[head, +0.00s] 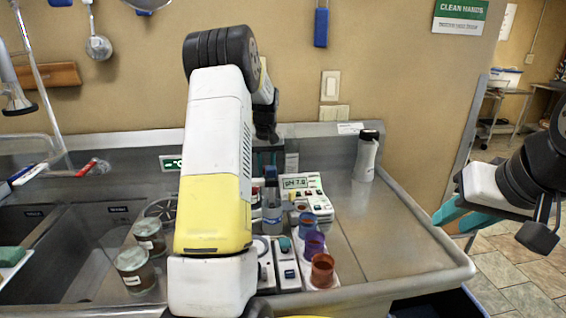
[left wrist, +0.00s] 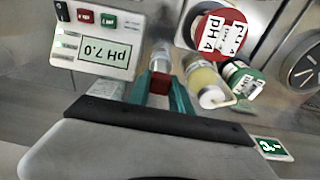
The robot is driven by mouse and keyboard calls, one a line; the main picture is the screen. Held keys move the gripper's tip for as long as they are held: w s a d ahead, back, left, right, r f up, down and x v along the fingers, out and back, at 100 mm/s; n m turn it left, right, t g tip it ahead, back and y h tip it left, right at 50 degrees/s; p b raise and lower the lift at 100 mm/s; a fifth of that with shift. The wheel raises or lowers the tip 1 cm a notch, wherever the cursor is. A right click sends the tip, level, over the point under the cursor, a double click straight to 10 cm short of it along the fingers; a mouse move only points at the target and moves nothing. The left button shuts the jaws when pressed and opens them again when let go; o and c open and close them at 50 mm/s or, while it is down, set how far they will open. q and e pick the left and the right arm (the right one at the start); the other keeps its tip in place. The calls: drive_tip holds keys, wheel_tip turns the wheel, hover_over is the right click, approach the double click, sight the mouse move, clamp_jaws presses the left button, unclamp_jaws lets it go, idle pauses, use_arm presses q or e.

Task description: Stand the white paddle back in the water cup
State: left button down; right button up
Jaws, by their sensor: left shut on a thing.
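My left gripper (left wrist: 160,88) shows in the left wrist view, its teal fingers shut on a small dark red piece. I cannot tell whether this piece belongs to the white paddle. A pale, clear-looking cylinder (left wrist: 161,54) stands just beyond the fingertips; I cannot tell whether it is the water cup. In the head view my white and yellow left arm hides much of the bench middle. No white paddle can be made out for sure. My right gripper (head: 452,219) is at the right, beyond the bench edge, with teal fingers apart and nothing seen between them.
A pH meter (head: 300,184) reads 7.0. Blue, purple and orange-brown cups (head: 322,270) stand in a row before it. Labelled bottles (left wrist: 238,80) crowd beside the left fingers. Jars (head: 135,270) stand left; a white bottle (head: 367,157) stands back right. The right bench top is clear.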

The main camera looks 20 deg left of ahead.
use_arm(q)
drive_tip(key=shift+f, duration=0.3)
drive_tip(key=c, duration=0.6)
unclamp_jaws()
drive_tip(key=shift+r, duration=3)
